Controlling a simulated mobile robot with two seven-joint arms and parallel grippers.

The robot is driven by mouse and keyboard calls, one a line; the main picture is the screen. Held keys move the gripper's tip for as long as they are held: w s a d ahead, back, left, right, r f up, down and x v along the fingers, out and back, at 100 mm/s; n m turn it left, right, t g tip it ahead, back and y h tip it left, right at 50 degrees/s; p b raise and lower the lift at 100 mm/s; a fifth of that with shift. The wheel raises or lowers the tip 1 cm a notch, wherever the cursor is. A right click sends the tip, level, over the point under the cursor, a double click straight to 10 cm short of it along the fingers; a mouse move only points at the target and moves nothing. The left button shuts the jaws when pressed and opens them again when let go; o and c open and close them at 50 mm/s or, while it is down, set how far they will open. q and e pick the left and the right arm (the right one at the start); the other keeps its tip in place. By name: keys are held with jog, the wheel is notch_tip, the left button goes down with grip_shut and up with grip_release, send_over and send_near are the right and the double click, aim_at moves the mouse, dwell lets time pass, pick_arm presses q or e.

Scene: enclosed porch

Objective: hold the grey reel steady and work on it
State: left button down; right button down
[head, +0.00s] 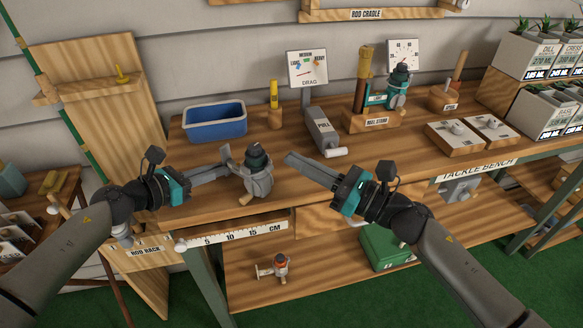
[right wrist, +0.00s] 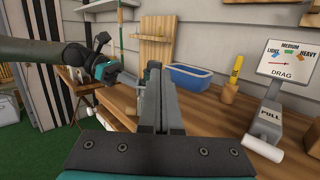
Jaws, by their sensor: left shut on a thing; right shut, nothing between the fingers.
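The grey reel (head: 262,184) stands at the front edge of the tackle bench in the head view, with a dark green spool on top and a pale wooden knob low at the front. My left gripper (head: 226,167) comes in from the left and is shut on the reel's left side; the exact grip point is hard to make out. My right gripper (head: 290,158) is shut and empty just right of the reel, apart from it. Its closed fingers (right wrist: 158,88) fill the middle of the right wrist view and the reel is mostly hidden there.
Behind the reel are a blue bin (head: 214,122), a yellow-topped tool (head: 273,104) and a drag gauge (head: 308,70) with a grey pull block (head: 322,128). A reel stand (head: 372,120) holds a teal reel (head: 397,86). Two wooden blocks (head: 458,138) lie farther right.

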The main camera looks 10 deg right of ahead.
notch_tip(320, 180, up, 5)
jog(key=s+d, duration=0.3)
jog(key=c, duration=1.5)
grip_release()
